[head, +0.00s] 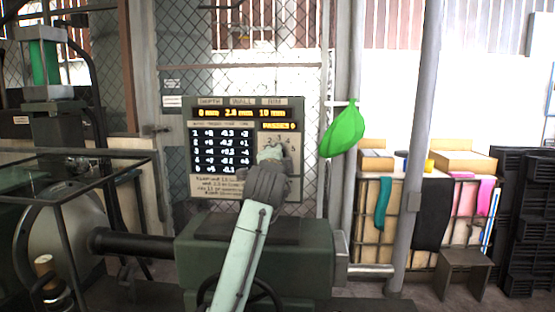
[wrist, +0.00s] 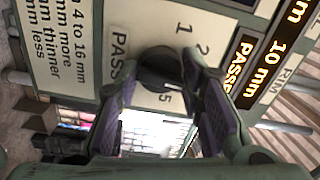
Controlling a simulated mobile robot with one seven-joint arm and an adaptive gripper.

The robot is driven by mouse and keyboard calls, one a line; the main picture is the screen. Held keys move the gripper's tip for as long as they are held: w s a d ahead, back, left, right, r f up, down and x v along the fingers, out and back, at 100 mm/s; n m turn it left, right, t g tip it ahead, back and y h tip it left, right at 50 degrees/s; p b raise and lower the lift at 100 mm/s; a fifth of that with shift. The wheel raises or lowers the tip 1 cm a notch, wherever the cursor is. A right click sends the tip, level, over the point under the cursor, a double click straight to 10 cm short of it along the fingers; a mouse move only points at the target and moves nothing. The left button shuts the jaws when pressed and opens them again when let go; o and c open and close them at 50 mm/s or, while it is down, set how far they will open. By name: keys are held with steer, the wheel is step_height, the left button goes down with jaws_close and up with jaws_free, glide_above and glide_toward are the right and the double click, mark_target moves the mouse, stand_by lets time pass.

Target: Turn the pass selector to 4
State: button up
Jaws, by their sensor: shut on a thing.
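The pass selector (wrist: 158,62) is a dark round knob on a cream dial plate, in the wrist view. The numbers 1, 2 and 5 show around it; the others are hidden or unclear, and I cannot tell where the knob points. My gripper (wrist: 160,66) has its two purple-padded fingers on either side of the knob, shut on it. In the head view my gripper (head: 270,154) is in front of the dial at the right of the control panel (head: 220,187) and hides the knob. Small numbers show above and right of my gripper there.
The panel has lit orange readouts (head: 240,113) and a black table of figures (head: 222,148). A green machine (head: 300,259) with a dark shaft stands below the panel. A green bag (head: 343,130) hangs to the right, beside a grey post (head: 424,120).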

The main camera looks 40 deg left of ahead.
steer(key=m, duration=0.5)
steer(key=shift+m, duration=0.3)
stand_by(0.4)
steer(key=o, duration=1.2)
steer(key=shift+c, duration=0.2)
steer(key=v, duration=1.2)
steer(key=shift+s, duration=0.1)
